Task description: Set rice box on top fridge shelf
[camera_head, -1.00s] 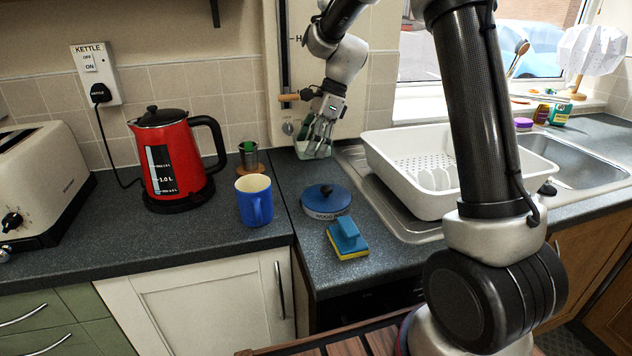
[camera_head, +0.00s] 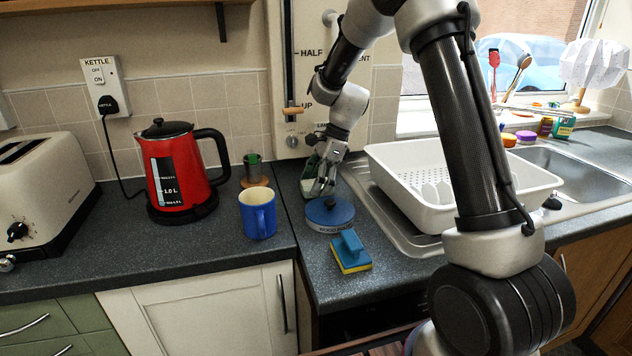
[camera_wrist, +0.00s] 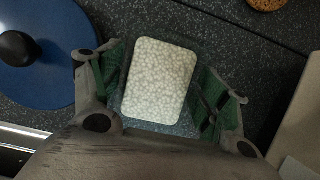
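The rice box is a small clear container with white grains inside. In the head view my gripper (camera_head: 322,183) is low over the counter by the back wall, and the rice box (camera_head: 308,187) shows partly behind the fingers. I cannot tell whether its base is clear of the counter. No fridge or fridge shelf is in view.
A blue-lidded round pan (camera_head: 328,214) is close to my gripper. A sponge (camera_head: 351,252), blue mug (camera_head: 258,212), red kettle (camera_head: 181,172) and small cup (camera_head: 253,170) stand nearby. A white dish rack (camera_head: 455,185) lies to the right, a toaster (camera_head: 45,195) to the left.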

